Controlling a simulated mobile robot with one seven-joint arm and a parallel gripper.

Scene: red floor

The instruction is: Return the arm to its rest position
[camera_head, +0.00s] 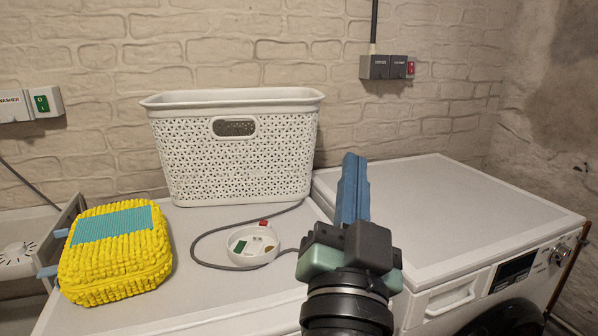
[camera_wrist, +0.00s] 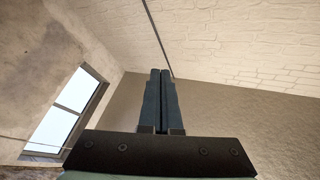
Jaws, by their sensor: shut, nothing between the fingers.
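My gripper (camera_head: 354,160) shows in the head view in front of the gap between two white machine tops. Its blue fingers point up and away, and nothing is between them. In the wrist view the gripper (camera_wrist: 160,73) has its two dark fingers together. The wrist view looks up at the wall and ceiling, with a window (camera_wrist: 65,112) at the left. My arm comes in from the bottom of the head view.
A white basket (camera_head: 260,155) stands at the back. A yellow textured item (camera_head: 105,265) with a blue patch lies at left. A small white dish (camera_head: 252,262) holding small items sits on the left top (camera_head: 195,225). The right washing machine's top (camera_head: 430,215) is clear.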

